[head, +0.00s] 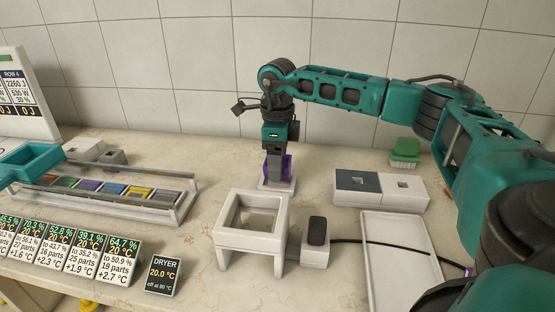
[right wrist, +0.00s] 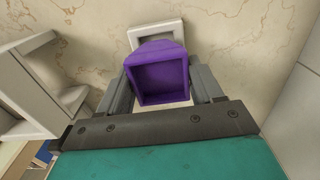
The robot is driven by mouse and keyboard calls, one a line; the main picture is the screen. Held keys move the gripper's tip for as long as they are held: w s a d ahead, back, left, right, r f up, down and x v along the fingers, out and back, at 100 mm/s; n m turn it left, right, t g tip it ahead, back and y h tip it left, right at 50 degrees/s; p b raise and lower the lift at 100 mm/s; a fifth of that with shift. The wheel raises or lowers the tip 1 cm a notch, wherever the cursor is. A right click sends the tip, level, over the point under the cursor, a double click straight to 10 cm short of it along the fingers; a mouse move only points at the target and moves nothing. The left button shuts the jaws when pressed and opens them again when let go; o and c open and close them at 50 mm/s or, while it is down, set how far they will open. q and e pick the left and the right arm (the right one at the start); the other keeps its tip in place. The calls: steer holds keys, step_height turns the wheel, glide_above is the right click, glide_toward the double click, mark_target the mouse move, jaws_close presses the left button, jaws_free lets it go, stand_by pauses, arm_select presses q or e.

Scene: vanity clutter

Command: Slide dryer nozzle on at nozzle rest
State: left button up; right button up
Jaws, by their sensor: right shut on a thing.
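The purple dryer nozzle (right wrist: 160,78) is a hollow, square-mouthed piece between the two grey fingers of my right gripper (right wrist: 160,88) in the right wrist view. It also shows in the head view (head: 288,166), partly hidden by a finger. My right gripper (head: 276,168) points down and is shut on it. The white nozzle rest (head: 277,186) is directly below in the head view; its square frame (right wrist: 140,32) shows behind the nozzle in the right wrist view. I cannot tell whether nozzle and rest touch. My left gripper is not in view.
A white open-topped stand (head: 228,238) is in front of the rest. A small block with a dark top (head: 317,250) stands beside it. A white tray (head: 375,285) with a black cord across it lies to the right. A grey-and-white two-part block (head: 405,200) is behind. A sample rack (head: 175,208) stands left.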

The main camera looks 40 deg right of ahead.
steer(key=shift+f+b, duration=0.65)
steer(key=shift+f, duration=0.5)
steer(key=o, duration=1.1)
steer(key=shift+r, duration=0.15)
step_height(320, 180, up, 13)
steer(key=p, duration=0.2)
steer(key=shift+f, duration=0.2)
